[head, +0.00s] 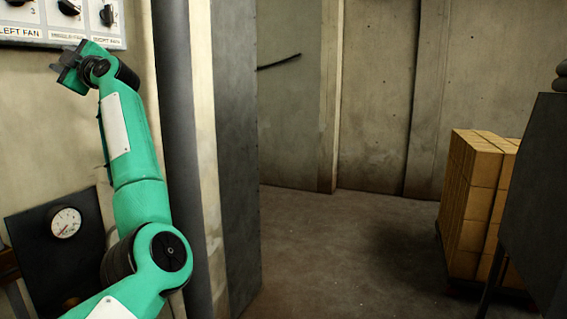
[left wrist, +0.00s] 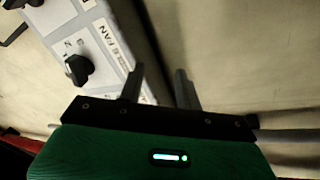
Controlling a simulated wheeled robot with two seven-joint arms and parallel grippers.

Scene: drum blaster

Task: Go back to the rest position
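My left arm, green, rises along the left side of the head view. Its dark left gripper (head: 66,67) is at the lower edge of the fan panel (head: 60,41), near the "LEFT FAN" label. In the head view I cannot tell whether it touches the panel. In the left wrist view, the two grey fingers of the left gripper (left wrist: 160,72) stand apart with nothing between them. A black knob (left wrist: 78,68) on the panel is to the left of the fingers, clear of them. My right gripper is not in view.
Several black knobs line the panel, one above the right fan label (head: 107,14). A gauge (head: 66,222) on a dark plate is low on the left. A dark pillar (head: 236,150) stands right of my arm. Stacked yellowish boxes (head: 470,195) are at the right. The middle floor is clear.

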